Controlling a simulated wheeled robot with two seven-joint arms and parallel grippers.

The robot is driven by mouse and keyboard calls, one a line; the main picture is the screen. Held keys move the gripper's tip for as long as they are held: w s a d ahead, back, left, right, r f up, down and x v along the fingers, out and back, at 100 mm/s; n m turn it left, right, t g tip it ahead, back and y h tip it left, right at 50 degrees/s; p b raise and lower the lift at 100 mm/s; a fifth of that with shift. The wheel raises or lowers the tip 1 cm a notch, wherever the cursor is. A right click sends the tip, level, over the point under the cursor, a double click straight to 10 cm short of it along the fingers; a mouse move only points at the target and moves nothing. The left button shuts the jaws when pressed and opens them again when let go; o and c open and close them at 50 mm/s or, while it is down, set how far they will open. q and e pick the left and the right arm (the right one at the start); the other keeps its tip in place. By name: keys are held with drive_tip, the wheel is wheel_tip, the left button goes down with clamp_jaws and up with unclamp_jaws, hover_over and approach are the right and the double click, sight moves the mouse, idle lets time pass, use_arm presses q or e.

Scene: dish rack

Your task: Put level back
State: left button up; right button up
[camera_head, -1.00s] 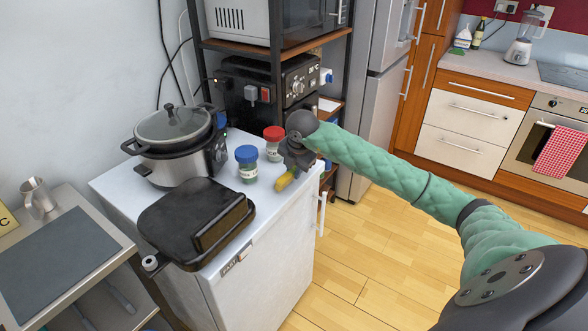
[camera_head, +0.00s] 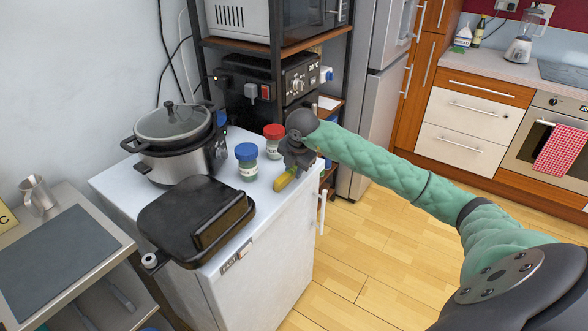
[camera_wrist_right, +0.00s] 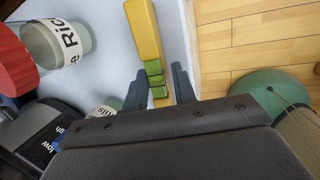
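The level is a yellow bar with green sections (camera_wrist_right: 147,35). In the head view its yellow end (camera_head: 284,181) shows below my right gripper (camera_head: 295,160), near the right edge of the white fridge top (camera_head: 262,193). In the right wrist view the green part lies between the two fingers of my right gripper (camera_wrist_right: 158,78). A small gap shows at the right finger, so the fingers look open around the level. The gripper hides part of the level in the head view. My left gripper is not in view.
A blue-lidded jar (camera_head: 247,163) and a red-lidded jar (camera_head: 273,142) stand just left of my right gripper. A slow cooker (camera_head: 178,160) and a black grill (camera_head: 205,225) take up the left and front of the top. A shelf rack (camera_head: 278,75) stands behind.

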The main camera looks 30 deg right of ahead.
drive_tip(key=o, duration=0.5)
drive_tip(key=shift+o, duration=0.2)
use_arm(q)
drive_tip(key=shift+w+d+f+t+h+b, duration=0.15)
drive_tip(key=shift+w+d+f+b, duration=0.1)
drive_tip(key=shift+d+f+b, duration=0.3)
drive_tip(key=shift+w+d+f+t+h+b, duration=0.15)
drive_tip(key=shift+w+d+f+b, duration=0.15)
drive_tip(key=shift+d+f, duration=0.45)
use_arm(e)
drive_tip(key=v, duration=0.7)
drive_tip(key=shift+r, duration=0.4)
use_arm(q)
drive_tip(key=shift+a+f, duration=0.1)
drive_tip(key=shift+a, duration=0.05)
use_arm(e)
drive_tip(key=shift+s, duration=0.1)
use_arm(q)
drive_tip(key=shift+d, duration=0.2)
